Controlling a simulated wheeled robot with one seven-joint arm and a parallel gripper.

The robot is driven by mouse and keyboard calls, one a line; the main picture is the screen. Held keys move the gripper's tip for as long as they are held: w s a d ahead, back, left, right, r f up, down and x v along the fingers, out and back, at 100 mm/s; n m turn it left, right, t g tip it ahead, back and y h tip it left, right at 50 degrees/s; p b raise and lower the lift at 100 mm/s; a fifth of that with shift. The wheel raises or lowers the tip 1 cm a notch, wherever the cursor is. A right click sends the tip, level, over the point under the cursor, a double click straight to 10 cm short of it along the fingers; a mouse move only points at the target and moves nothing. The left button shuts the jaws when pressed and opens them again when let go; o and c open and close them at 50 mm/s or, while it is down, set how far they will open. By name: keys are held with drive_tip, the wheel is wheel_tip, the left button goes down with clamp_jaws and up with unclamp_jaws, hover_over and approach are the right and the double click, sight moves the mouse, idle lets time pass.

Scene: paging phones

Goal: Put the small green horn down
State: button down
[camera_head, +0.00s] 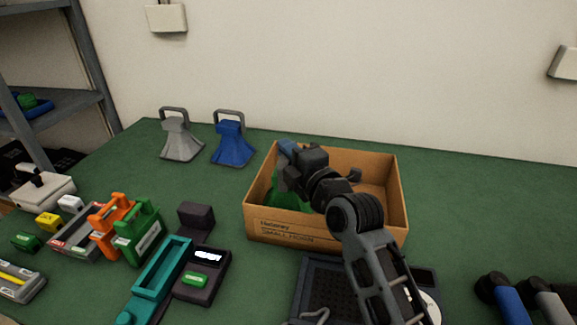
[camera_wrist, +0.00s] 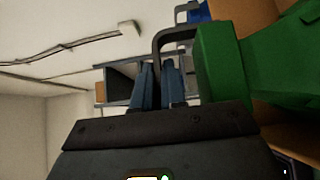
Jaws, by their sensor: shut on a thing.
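The small green horn (camera_head: 284,194) is inside the left part of a cardboard box (camera_head: 279,229) labelled "SMALL HORN". My gripper (camera_head: 288,148) reaches over the box from the right and hides part of the horn. In the wrist view, my gripper's blue fingers (camera_wrist: 159,84) are close together on the horn's dark handle (camera_wrist: 157,50), with the green body (camera_wrist: 240,65) to their right. The gripper is shut on the horn. I cannot tell whether the horn touches the box floor.
A grey horn (camera_head: 181,139) and a blue horn (camera_head: 232,142) stand behind the box on the left. A dark device (camera_head: 318,285) lies in front of the box.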

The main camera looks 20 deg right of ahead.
drive_tip(key=shift+f, duration=1.85)
drive_tip(key=shift+f+b, duration=0.2)
drive_tip(key=shift+b, duration=0.1)
drive_tip(key=c, duration=1.2)
unclamp_jaws()
drive_tip(key=shift+r, duration=0.15)
drive_tip(key=s+d+b, duration=0.1)
drive_tip(key=s, duration=1.1)
drive_tip(key=shift+d+b, duration=0.15)
drive_tip(key=shift+b, duration=0.15)
